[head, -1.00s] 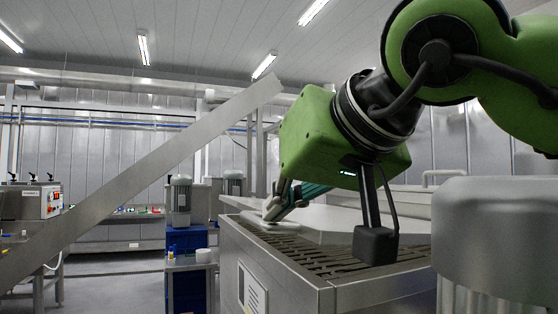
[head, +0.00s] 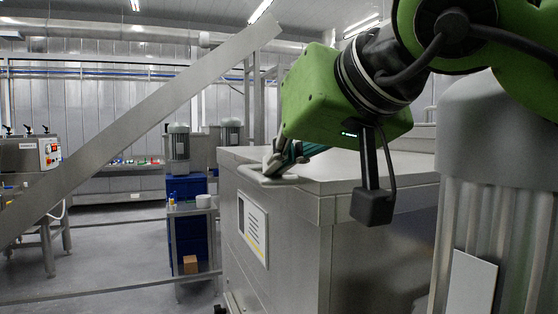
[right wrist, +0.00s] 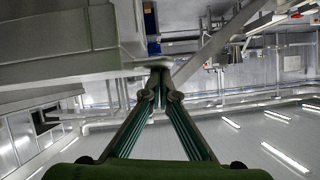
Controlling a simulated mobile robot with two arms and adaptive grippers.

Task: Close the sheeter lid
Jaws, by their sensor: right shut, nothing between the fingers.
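The sheeter lid (head: 350,165) is a pale grey flat panel in the head view. It lies level over the top of the steel sheeter body (head: 290,230), and no slats show beneath it. A light handle (head: 266,178) sticks out at its left edge. My right gripper (head: 272,166) is shut and empty, its fingertips at this handle, touching or very close. In the right wrist view the fingertips (right wrist: 160,72) meet beside the sheeter's edge, which fills the upper left. My left gripper is in neither view.
A slanted metal beam (head: 150,125) crosses the left of the head view. A ribbed grey cylinder (head: 500,190) stands close at right. A small trolley (head: 192,209) with a white pot (head: 203,201) is behind, left of the sheeter. Open floor lies at left.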

